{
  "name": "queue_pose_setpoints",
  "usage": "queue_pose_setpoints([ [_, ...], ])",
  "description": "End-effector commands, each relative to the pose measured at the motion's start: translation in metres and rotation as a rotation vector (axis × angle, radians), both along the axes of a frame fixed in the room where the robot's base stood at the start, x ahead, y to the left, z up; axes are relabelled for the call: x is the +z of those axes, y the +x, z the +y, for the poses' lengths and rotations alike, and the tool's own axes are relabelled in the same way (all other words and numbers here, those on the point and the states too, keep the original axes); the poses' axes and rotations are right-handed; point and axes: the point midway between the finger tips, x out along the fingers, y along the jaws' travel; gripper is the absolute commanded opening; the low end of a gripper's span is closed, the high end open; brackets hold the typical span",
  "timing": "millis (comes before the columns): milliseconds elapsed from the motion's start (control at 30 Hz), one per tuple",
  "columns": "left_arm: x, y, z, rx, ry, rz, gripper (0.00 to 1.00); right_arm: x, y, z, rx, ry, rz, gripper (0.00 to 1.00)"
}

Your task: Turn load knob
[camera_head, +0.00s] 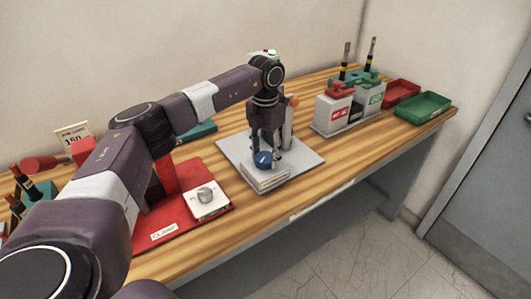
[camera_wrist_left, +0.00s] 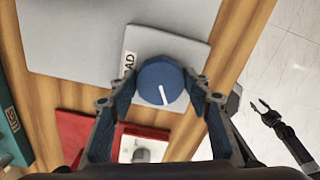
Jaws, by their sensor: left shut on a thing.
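The load knob (camera_head: 263,160) is blue and sits on a small grey box at the front of a grey plate. In the left wrist view the knob (camera_wrist_left: 161,83) shows a white pointer line on its face, and part of a label ending in "AD" is beside it. My left gripper (camera_head: 265,155) comes down over the knob from above. Its two fingers (camera_wrist_left: 160,90) touch the knob on both sides and are shut on it. My right gripper (camera_wrist_left: 263,106) hangs beyond the bench edge over the floor, with its fingers apart and empty.
A red clamp base (camera_head: 180,225) with a grey knob on a white block (camera_head: 206,203) stands to the left. Red (camera_head: 400,92) and green trays (camera_head: 423,107) lie at the far end.

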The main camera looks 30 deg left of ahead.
Motion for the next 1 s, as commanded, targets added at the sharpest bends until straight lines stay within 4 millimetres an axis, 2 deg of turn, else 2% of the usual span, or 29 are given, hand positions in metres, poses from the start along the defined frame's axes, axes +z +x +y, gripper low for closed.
queue_pose_setpoints([
  [600, 0.003, 0.001, 0.003, 0.584, -0.001, -0.005, 0.21, 0.017, 0.000, 0.000, 0.000, 0.000, 0.000, 0.39],
  [1000, 0.003, 0.001, 0.004, 0.872, -0.001, -0.006, 0.21, 0.024, 0.000, 0.000, 0.000, 0.000, -0.001, 0.39],
])
